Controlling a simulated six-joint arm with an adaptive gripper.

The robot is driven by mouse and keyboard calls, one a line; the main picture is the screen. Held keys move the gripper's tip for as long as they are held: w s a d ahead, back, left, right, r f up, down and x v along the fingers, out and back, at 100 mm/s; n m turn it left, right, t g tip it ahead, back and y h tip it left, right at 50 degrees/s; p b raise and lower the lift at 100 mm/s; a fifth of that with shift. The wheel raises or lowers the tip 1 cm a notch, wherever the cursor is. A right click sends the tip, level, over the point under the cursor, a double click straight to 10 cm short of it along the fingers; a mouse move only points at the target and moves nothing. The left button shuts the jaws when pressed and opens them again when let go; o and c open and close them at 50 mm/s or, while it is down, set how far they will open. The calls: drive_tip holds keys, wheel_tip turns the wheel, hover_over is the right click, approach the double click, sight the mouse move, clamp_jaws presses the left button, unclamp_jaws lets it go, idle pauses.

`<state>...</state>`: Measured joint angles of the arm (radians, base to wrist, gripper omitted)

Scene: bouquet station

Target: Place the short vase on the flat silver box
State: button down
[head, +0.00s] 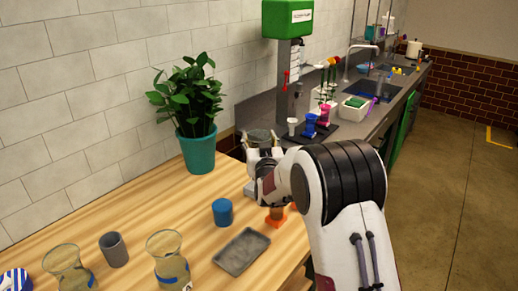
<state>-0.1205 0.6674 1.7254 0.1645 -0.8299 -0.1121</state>
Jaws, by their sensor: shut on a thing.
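My gripper (264,156) is at the far right end of the wooden table, partly hidden by my own wrist. It is shut on a dark, see-through round vessel (259,136), which looks like the short vase. Its rim shows just above the gripper, and its lower part is hidden. A small grey flat shape (249,188), possibly the flat silver box, shows below the gripper at its left, mostly covered by my arm. I cannot tell whether the vessel touches it.
Two glass vases (168,262), a grey cup (114,250), a blue cup (222,212), a grey tray (242,252) and an orange object (276,216) stand on the wooden table (150,215). A plant in a teal pot (197,150) stands by the wall, left of my gripper.

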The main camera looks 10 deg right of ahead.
drive_tip(key=shift+r, duration=0.15)
drive_tip(key=shift+f, duration=2)
drive_tip(key=c, duration=0.9)
unclamp_jaws()
drive_tip(key=shift+f, duration=0.15)
drive_tip(key=shift+s, duration=0.1)
drive_tip(key=shift+s, duration=5.9)
